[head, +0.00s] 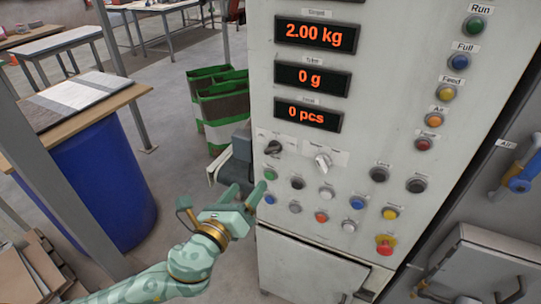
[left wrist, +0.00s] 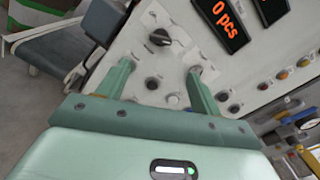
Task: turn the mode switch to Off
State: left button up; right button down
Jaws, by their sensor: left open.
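The panel has two rotary switches, with labels too small to read, so I cannot tell which is the mode switch. One is a black knob (head: 273,147) on the left, also in the left wrist view (left wrist: 158,38), its grip bar slanted. The other is a pale silver knob (head: 322,160) to its right, with its lever tilted. My left gripper (head: 246,192) is open and empty, below and left of the black knob. In the left wrist view its fingers (left wrist: 160,68) point at the panel, with the black knob beyond the gap between their tips. My right gripper is not in view.
Several push buttons sit below the switches, including a green one (head: 270,175). A red emergency button (head: 384,244) is lower right. Displays (head: 308,115) are above. A blue drum (head: 95,175) stands further left.

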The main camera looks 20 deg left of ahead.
aim_at(273, 150)
pick_arm(q)
jog(key=w, duration=0.9)
jog(key=w+d+b, duration=0.1)
jog(key=w, duration=0.3)
jog(key=shift+w, duration=0.4)
jog(key=c, duration=1)
